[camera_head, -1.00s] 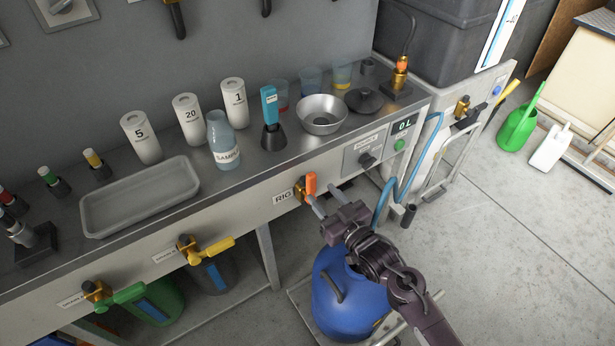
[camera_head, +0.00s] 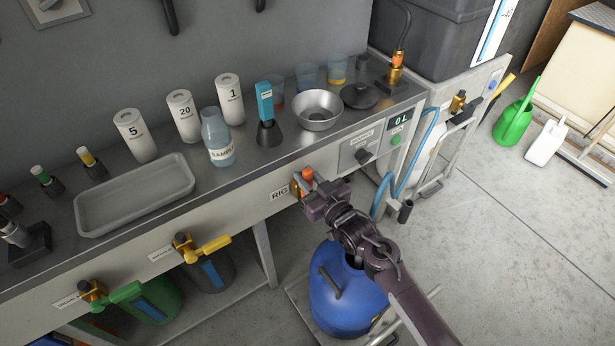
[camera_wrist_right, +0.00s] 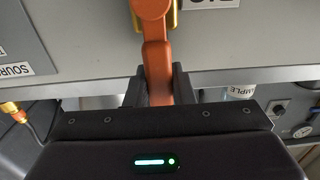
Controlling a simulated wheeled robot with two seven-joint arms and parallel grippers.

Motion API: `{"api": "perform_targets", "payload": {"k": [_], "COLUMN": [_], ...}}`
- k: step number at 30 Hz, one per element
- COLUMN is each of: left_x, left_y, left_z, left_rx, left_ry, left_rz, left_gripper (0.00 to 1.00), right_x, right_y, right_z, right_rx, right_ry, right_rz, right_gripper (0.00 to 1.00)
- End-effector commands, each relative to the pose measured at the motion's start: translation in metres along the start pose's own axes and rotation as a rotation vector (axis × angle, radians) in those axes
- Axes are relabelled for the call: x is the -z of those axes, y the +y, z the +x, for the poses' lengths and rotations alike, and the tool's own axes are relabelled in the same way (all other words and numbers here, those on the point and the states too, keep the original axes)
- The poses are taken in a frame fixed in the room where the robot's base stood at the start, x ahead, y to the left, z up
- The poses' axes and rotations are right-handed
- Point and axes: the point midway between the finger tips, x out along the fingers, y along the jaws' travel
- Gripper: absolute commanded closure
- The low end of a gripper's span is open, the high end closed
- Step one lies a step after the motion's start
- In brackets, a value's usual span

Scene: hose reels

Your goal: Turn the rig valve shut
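The rig valve (camera_head: 297,186) sits on the bench's front panel beside the RIG label (camera_head: 279,194). Its orange lever (camera_head: 307,175) also shows in the right wrist view (camera_wrist_right: 157,62), running from the brass body down between my fingers. My right gripper (camera_wrist_right: 159,88) has one dark finger close against each side of the lever, with no clear gap. In the head view my right gripper (camera_head: 308,187) is at the valve and hides part of the lever. My left gripper is in neither view.
A yellow-handled valve (camera_head: 205,246) and a green-handled valve (camera_head: 115,292) are farther left on the panel. A blue container (camera_head: 345,290) stands below my right arm. A blue hose (camera_head: 408,160) hangs to the right. Open floor lies at right.

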Motion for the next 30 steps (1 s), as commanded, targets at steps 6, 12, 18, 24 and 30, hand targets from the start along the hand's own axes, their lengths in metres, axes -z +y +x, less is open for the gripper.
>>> {"api": "perform_targets", "payload": {"k": [6,12,18,24,30], "left_x": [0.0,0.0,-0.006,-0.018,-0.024], "left_y": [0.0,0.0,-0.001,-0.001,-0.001], "left_z": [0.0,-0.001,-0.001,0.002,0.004], "left_rx": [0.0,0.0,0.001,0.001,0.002], "left_ry": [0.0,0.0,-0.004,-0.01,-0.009], "left_rz": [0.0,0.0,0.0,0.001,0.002], "left_gripper": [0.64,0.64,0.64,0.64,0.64], "right_x": [0.0,0.0,0.0,-0.001,-0.005], "right_y": [0.0,0.001,0.007,0.017,0.027], "right_z": [0.0,0.0,0.0,0.0,0.0], "right_rx": [0.0,0.0,-0.001,-0.002,-0.002], "right_ry": [0.0,-0.001,-0.003,-0.002,-0.002], "right_rz": [0.0,0.013,0.085,0.224,0.376], "right_gripper": [1.0,1.0,1.0,1.0,1.0]}}
